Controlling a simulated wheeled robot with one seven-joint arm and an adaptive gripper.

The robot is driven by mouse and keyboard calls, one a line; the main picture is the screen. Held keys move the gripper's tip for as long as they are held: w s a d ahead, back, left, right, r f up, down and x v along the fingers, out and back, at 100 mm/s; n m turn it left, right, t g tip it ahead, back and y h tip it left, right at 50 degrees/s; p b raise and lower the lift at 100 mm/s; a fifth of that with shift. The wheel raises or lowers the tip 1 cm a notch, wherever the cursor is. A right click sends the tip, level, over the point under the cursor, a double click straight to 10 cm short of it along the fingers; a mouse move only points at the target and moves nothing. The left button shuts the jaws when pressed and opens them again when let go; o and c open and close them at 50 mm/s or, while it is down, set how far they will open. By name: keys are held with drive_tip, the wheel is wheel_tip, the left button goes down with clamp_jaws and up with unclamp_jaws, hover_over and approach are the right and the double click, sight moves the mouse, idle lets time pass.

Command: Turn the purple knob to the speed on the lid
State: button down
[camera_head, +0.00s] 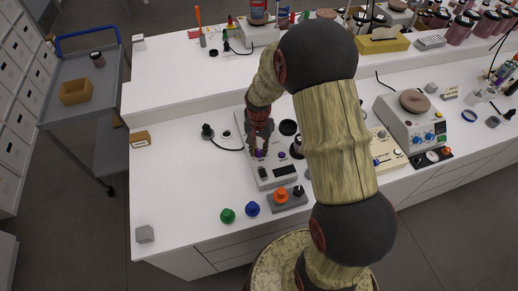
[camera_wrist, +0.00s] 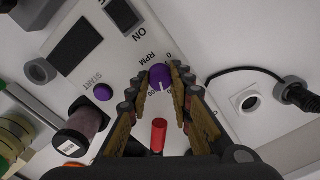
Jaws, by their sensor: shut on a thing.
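The purple knob (camera_wrist: 160,76) is on a pale machine panel in the wrist view, beside the printed letters RPM. A pale pointer mark shows on its near side. My gripper (camera_wrist: 163,90) is shut on the knob, with one finger on each side. In the head view my gripper (camera_head: 258,152) reaches down to the white machine (camera_head: 285,183), and the fingers mostly hide the knob. A jar (camera_wrist: 82,130) with dark purple contents lies left of my fingers in the wrist view. I cannot read a speed on any lid.
A purple START button (camera_wrist: 103,92) and a dark display (camera_wrist: 75,42) are on the same panel. A red cylinder (camera_wrist: 158,135) shows between my fingers. A black cable plug (camera_head: 207,131) lies left of the machine. Green (camera_head: 227,215) and blue (camera_head: 252,209) knobs stand in front.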

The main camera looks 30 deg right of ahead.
sight(259, 151)
drive_tip(key=m, duration=0.7)
drive_tip(key=shift+w, duration=0.1)
idle(0.5)
drive_tip(key=c, duration=1.6)
unclamp_jaws()
wheel_tip(259, 151, up, 12)
